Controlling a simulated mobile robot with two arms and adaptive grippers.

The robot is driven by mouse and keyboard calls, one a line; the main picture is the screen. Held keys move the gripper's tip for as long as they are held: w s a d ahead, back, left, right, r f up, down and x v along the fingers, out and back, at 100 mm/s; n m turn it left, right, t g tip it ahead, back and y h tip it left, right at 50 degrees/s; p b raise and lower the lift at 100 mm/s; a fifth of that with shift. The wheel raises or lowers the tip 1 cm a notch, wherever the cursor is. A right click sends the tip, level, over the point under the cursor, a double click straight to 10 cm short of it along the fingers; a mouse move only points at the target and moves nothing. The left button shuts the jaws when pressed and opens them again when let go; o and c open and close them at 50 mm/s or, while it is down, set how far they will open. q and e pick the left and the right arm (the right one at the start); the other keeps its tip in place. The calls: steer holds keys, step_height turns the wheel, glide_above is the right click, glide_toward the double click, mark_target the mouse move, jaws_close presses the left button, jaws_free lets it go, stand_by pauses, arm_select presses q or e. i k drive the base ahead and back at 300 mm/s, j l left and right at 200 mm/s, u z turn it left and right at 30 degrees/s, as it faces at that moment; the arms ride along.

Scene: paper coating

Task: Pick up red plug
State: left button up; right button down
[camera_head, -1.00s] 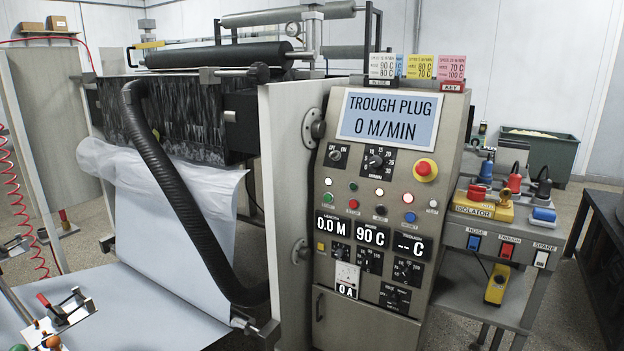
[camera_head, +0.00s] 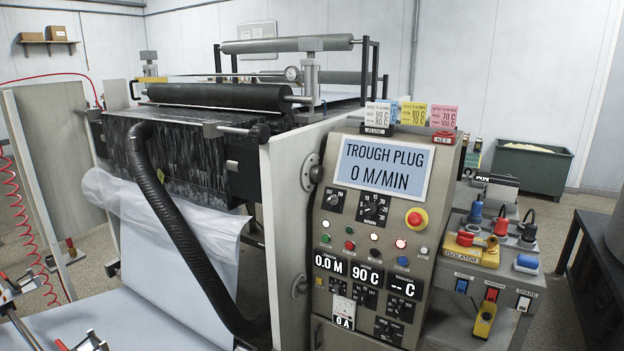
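The red plug (camera_head: 501,225) stands upright on the small side unit right of the control panel, with a dark cable at its top. A blue plug (camera_head: 475,212) is to its left and a black plug (camera_head: 528,230) to its right. A yellow isolator (camera_head: 470,252) with a red knob sits in front of the plugs. The machine's screen (camera_head: 382,166) reads TROUGH PLUG, 0 M/MIN.
The control panel (camera_head: 365,235) stands left of the plugs. Blue, red and white switches are on the side unit's front, with a yellow hanging controller (camera_head: 484,320) below. A dark table (camera_head: 597,270) is at the right edge, with floor between. A green bin (camera_head: 532,170) stands behind.

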mark_target(502, 224)
steer(key=z, duration=1.1)
steer(key=i+l+z, duration=0.1)
steer(key=i, duration=0.35)
steer(key=i+l+z, duration=0.1)
steer(key=i+l, duration=0.2)
steer(key=i, duration=0.15)
